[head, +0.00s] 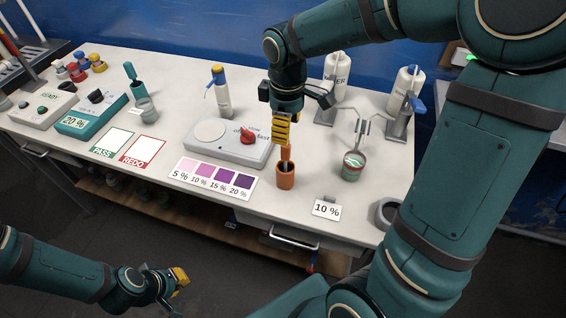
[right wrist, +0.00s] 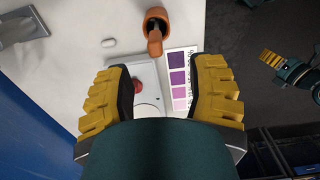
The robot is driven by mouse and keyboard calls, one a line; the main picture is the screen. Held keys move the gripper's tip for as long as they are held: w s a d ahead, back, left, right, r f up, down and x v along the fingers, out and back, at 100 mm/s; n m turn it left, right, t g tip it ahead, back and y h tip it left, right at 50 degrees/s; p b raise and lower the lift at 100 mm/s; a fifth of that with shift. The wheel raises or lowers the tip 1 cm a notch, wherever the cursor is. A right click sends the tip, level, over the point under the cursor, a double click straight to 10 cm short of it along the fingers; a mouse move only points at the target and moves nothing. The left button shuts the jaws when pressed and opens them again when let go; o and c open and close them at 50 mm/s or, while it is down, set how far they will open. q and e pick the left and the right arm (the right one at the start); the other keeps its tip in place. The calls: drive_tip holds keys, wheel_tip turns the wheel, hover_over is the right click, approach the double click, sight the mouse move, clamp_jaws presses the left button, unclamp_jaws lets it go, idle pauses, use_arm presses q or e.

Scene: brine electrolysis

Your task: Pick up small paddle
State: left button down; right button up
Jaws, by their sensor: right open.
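A small orange-handled tool, which looks like the small paddle (head: 286,153), stands upright in an orange cup (head: 285,181) near the front of the bench. Its lower end is hidden in the cup. My right gripper (head: 281,132) is open and points down just above the handle. In the right wrist view, the paddle's handle (right wrist: 155,44) and cup (right wrist: 152,18) are ahead of the open fingers (right wrist: 163,80), with nothing between the fingertips. My left gripper (head: 178,279) is low, off the bench's front edge, away from the paddle; its opening is unclear.
A stirrer plate (head: 225,150) with a red knob and a purple colour card (head: 213,178) lie left of the cup. A beaker on a stand (head: 353,166) and a "10 %" label (head: 327,209) are to the right. Bottles (head: 337,72) stand behind.

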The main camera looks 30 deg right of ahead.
sight(285, 155)
wheel_tip(285, 155, down, 6)
drive_tip(key=shift+r+b, duration=0.2)
drive_tip(key=shift+b, duration=0.2)
drive_tip(key=f, duration=0.3)
drive_tip(key=w+f+b, duration=0.1)
drive_tip(key=f, duration=0.1)
drive_tip(key=shift+d, duration=0.15)
drive_tip(key=shift+s, duration=0.1)
clamp_jaws()
